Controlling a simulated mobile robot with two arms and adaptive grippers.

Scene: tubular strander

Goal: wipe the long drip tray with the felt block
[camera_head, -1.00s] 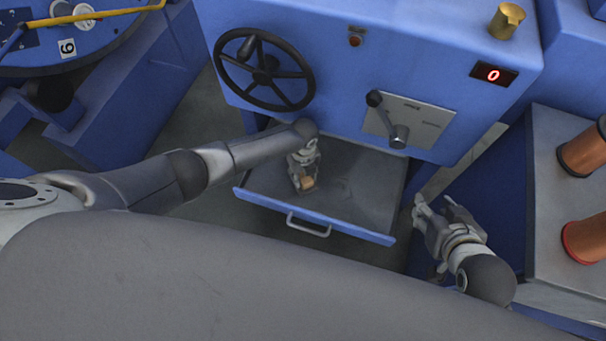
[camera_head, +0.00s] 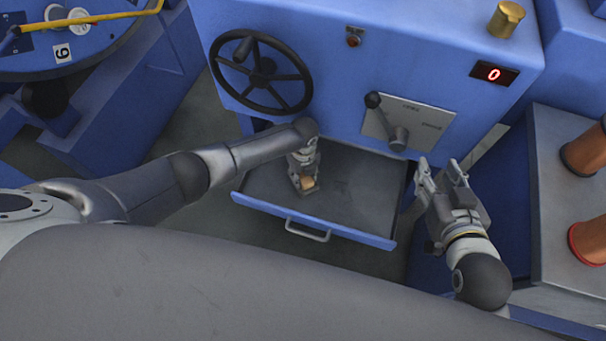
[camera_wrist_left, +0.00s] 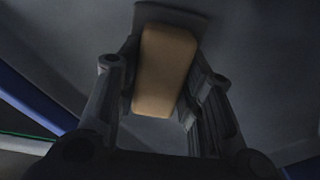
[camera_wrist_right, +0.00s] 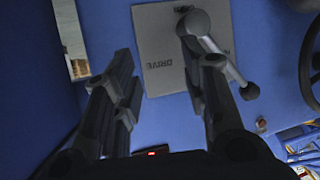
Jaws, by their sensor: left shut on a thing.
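The long drip tray (camera_head: 355,200) is a grey pan with a blue front edge and a handle, pulled out below the blue machine. My left gripper (camera_head: 304,186) is inside the tray, in its left part, shut on the tan felt block (camera_head: 307,183). In the left wrist view the felt block (camera_wrist_left: 165,70) sits between the fingers over the dark tray floor; whether it touches the floor I cannot tell. My right gripper (camera_head: 441,172) is open and empty, right of the tray and below the lever plate. The right wrist view shows its parted fingers (camera_wrist_right: 165,90).
A lever (camera_head: 388,122) on a grey plate, a black handwheel (camera_head: 263,70) and a red display (camera_head: 494,74) are on the machine front. Copper-coloured spools (camera_head: 585,150) stand on a grey surface at right. Open floor lies left of the tray.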

